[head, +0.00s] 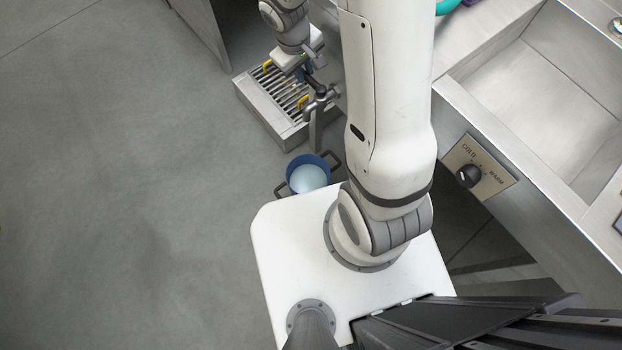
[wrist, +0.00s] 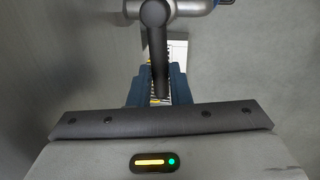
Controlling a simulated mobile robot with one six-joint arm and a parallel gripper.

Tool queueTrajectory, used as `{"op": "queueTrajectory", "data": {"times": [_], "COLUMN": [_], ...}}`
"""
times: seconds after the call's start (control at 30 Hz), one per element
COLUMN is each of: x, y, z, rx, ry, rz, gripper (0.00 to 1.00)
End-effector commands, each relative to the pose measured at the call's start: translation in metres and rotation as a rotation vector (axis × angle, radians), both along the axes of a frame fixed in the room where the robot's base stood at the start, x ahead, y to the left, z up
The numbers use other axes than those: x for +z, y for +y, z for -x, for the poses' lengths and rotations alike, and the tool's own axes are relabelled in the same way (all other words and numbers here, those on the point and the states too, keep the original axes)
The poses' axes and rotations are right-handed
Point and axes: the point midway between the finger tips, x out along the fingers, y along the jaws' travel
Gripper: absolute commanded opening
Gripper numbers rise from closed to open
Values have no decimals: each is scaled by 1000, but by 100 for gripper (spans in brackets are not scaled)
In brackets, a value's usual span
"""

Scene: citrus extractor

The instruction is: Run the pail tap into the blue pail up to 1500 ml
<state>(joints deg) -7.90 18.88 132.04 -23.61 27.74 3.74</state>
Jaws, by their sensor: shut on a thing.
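The blue pail (head: 300,160) stands low near the front of my base in the head view, with a dark handle on either side. Pale liquid (head: 310,180) fills its inside; I cannot read a level. The metal tap (head: 322,96) is above and beyond it, and a narrow grey strip runs from the tap toward the pail; I cannot tell if it is spout or stream. My gripper (head: 306,74) is at the tap. In the wrist view, its blue fingers (wrist: 158,92) are shut on the dark tap lever (wrist: 156,45), with the silver tap body (wrist: 188,7) beyond.
A slatted metal drain stand (head: 268,112) with yellow parts stands left of the tap. A steel sink (head: 545,90) and a COLD/WARM knob (head: 468,176) are at the right. The grey floor (head: 120,180) at the left is clear.

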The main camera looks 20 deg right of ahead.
Motion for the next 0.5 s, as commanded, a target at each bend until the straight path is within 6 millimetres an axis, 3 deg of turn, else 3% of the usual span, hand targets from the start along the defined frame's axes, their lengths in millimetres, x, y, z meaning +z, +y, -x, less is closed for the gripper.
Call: {"op": "queueTrajectory", "data": {"times": [0.33,0.5], "x": [1,1], "y": [0,0], "z": [-2,-1], "rx": [-5,-6], "ry": [-4,-2], "rz": [-1,-1], "gripper": [42,42]}}
